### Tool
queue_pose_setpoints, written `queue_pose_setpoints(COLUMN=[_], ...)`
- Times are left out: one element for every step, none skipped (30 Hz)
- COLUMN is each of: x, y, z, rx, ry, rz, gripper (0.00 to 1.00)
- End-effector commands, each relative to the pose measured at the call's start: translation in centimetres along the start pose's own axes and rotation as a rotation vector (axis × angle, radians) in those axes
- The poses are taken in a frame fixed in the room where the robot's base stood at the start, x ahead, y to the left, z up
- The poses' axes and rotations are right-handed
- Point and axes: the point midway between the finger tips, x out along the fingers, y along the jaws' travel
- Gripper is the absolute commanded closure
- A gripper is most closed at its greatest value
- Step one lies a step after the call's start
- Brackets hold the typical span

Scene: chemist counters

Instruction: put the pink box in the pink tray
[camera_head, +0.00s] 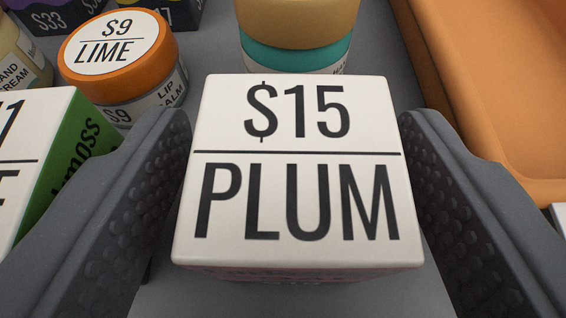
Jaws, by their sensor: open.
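A box (300,165) with a white top reading "$15 PLUM" sits in the middle of the view. A thin strip of its front side shows below the top and looks dull pink; the rest of its sides is hidden. My gripper (295,118) is open, with one dark finger on each side of the box. A narrow gap shows between the box and each finger near the tips. No pink tray is in view.
An orange tray (500,110) lies at the right, beyond the right finger. A lip balm jar (117,52) and a green box (75,140) stand left, close to the left finger. A teal and yellow jar (297,30) stands just behind the box.

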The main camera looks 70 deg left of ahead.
Motion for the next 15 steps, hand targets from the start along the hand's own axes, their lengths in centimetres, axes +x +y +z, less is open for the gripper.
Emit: queue_pose_setpoints(x=[-1.1, -1.9, -2.8, -3.5, -4.1, -5.0, -5.6, -6.2, -7.1, -7.7, -8.3, -9.2, -9.7, -10.3, -10.9], y=[0.2, 0.2, 0.2, 0.2, 0.2, 0.2, 0.2, 0.2, 0.2, 0.2, 0.2, 0.2, 0.2, 0.2, 0.2], z=[0.0, -0.1, -0.3, -0.4, -0.4, -0.3, -0.2, -0.1, -0.2, -0.2, -0.3, -0.3, -0.3, -0.2, -0.1], rx=[0.001, 0.001, 0.0, 0.0, 0.0, 0.002, 0.002, 0.002, 0.0, -0.001, -0.001, -0.001, 0.0, 0.001, 0.002], ry=[0.0, 0.0, 0.003, 0.005, 0.005, 0.002, 0.0, -0.001, -0.001, 0.001, 0.002, 0.003, 0.003, 0.002, 0.0], rz=[0.004, 0.004, 0.004, 0.005, 0.004, 0.005, 0.005, 0.004, 0.004, 0.004, 0.004, 0.005, 0.004, 0.005, 0.005], gripper=[0.4, 0.4, 0.4, 0.4, 0.4, 0.4, 0.4, 0.4, 0.4, 0.4, 0.4, 0.4, 0.4, 0.4, 0.4])
